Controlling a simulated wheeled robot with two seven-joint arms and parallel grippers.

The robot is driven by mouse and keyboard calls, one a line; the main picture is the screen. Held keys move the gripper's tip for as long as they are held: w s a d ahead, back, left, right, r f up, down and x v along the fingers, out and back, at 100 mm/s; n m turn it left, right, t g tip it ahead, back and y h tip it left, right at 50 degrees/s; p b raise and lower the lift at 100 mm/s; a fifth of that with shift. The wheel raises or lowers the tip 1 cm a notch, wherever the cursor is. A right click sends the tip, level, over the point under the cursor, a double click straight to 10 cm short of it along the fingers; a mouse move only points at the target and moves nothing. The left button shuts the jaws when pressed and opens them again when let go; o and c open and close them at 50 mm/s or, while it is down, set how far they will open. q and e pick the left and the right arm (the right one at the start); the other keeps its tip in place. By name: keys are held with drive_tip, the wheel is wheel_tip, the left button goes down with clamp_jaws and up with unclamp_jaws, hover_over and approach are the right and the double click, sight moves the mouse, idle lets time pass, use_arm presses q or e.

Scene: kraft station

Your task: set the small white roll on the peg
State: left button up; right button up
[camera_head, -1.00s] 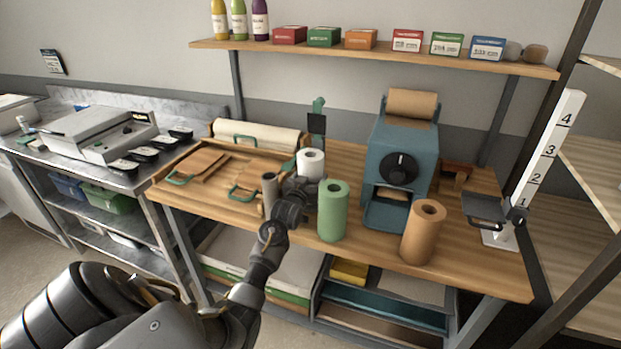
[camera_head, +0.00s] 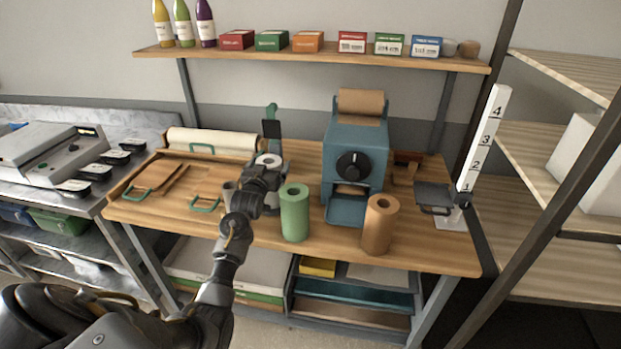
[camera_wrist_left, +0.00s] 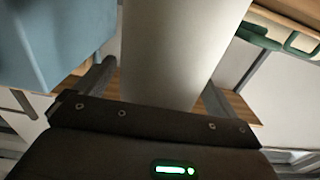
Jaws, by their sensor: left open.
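The small white roll (camera_head: 268,160) stands on the wooden bench, its top showing just behind my left gripper (camera_head: 266,178). My left gripper is open in front of it and hides most of its side. In the left wrist view the white roll (camera_wrist_left: 178,55) fills the middle, between the two spread fingers (camera_wrist_left: 158,90). I cannot tell whether either finger touches it. A short grey upright cylinder (camera_head: 228,190) stands just left of the gripper, partly hidden; I cannot tell whether it is the peg. My right gripper is not in view.
A green roll (camera_head: 295,215) and a brown roll (camera_head: 380,224) stand along the bench front. A blue machine (camera_head: 355,165) stands right of the gripper, and a wooden tray (camera_head: 150,205) lies left. A numbered white post (camera_head: 485,140) stands at the right end.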

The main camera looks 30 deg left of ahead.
use_arm(q)
wheel_tip(320, 180, up, 16)
drive_tip(key=p, duration=1)
drive_tip(key=shift+f, duration=0.25)
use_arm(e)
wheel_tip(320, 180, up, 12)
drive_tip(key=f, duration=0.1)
use_arm(q)
drive_tip(key=s+d+f+m+h+b, duration=0.1)
drive_tip(key=s+d+f+b, duration=0.1)
drive_tip(key=d, duration=0.6)
drive_tip(key=s+d+f+m+h+b, duration=0.1)
drive_tip(key=s+d+f+b, duration=0.1)
drive_tip(key=s+d+b, duration=0.3)
drive_tip(key=s+d+f+m+t+h+b, duration=0.1)
drive_tip(key=s+d+f+h+b, duration=0.1)
drive_tip(key=s+d, duration=0.4)
drive_tip(key=shift+s+d+f+b, duration=0.15)
drive_tip(key=shift+d+b, duration=0.7)
drive_tip(key=shift+d, duration=1.65)
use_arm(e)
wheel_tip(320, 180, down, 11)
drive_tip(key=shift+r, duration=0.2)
